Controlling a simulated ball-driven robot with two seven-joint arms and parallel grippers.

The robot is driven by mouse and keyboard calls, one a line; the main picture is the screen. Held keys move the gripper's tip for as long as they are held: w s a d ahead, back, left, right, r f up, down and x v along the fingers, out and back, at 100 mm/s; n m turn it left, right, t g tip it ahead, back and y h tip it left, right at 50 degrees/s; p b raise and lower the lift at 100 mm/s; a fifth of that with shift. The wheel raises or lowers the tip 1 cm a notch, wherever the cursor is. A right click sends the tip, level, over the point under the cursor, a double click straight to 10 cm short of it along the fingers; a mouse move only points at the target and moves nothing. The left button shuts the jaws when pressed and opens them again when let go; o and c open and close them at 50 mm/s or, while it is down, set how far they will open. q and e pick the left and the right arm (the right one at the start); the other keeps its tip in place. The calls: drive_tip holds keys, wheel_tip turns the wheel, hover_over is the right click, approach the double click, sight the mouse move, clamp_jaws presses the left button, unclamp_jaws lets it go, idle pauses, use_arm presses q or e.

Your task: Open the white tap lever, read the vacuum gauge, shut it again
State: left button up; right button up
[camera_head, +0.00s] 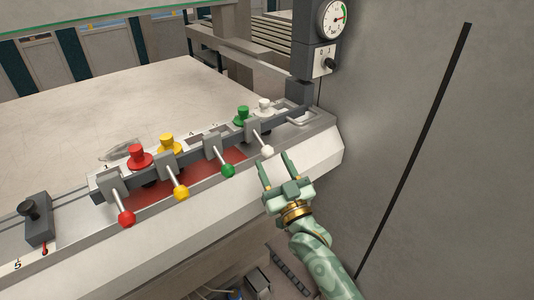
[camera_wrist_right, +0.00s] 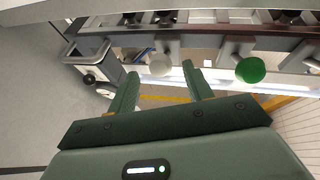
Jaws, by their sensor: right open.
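The white tap lever's ball knob (camera_head: 267,151) is at the right end of a row of levers in the head view. In the right wrist view the white knob (camera_wrist_right: 160,65) shows just beyond and between the fingertips. My right gripper (camera_head: 274,160) is open with its fingers pointing at this knob; it also shows in the right wrist view (camera_wrist_right: 160,75). I cannot tell whether a finger touches the knob. The round vacuum gauge (camera_head: 335,19) is at the upper right on a dark post; its reading is too small to make out. My left gripper is not in view.
The green lever (camera_head: 228,170) is next to the white one, then the yellow (camera_head: 181,193) and red (camera_head: 127,218) levers. A switch box (camera_head: 325,62) sits below the gauge. A grey wall panel (camera_head: 440,150) stands close on the right.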

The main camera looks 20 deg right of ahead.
sight(270, 149)
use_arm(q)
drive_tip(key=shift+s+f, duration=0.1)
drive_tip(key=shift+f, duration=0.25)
use_arm(e)
drive_tip(key=shift+x, duration=2.25)
